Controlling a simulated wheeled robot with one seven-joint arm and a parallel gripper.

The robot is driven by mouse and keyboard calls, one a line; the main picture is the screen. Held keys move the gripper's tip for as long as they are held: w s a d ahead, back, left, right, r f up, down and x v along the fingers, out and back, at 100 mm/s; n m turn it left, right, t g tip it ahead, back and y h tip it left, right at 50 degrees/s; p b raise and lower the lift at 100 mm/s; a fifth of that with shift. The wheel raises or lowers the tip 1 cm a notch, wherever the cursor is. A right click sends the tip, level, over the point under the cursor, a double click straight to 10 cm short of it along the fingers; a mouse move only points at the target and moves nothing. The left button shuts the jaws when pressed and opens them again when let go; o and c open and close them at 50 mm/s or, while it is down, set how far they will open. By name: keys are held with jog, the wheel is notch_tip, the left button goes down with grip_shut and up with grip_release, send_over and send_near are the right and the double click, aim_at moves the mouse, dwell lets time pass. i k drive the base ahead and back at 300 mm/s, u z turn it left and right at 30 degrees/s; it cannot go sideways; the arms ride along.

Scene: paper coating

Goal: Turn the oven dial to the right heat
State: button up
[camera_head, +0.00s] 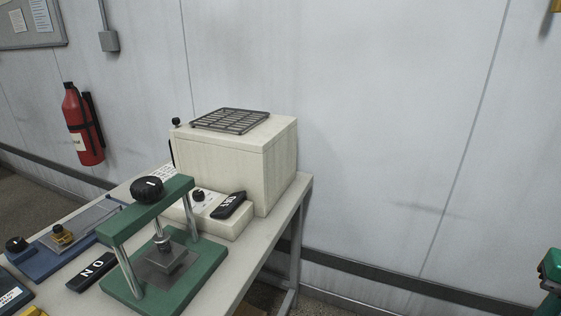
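The oven (267,165) is a cream box at the back end of the bench, near the wall. A dark wire rack (231,121) lies on its top. A low cream control block (219,223) sits at the oven's front, with a small round black dial (198,195) on it. White marks show around the dial, but they are too small to read. A black switch or tag (229,205) with white letters lies to the right of the dial. The green press partly hides the block's left side. My gripper is not in view.
A green press (187,291) with a black top knob (147,189) stands in front of the dial. A blue device (60,262) and a black tag (91,271) lie left on the bench (254,262). A fire extinguisher (83,124) hangs on the wall. A green part (551,272) is cut off at right.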

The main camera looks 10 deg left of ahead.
aim_at(198, 195)
jog(key=k, duration=1.4)
jog(key=u, duration=0.6)
jog(key=i, duration=1.45)
jog(key=u, duration=0.05)
jog(key=k, duration=0.45)
jog(key=u, duration=0.6)
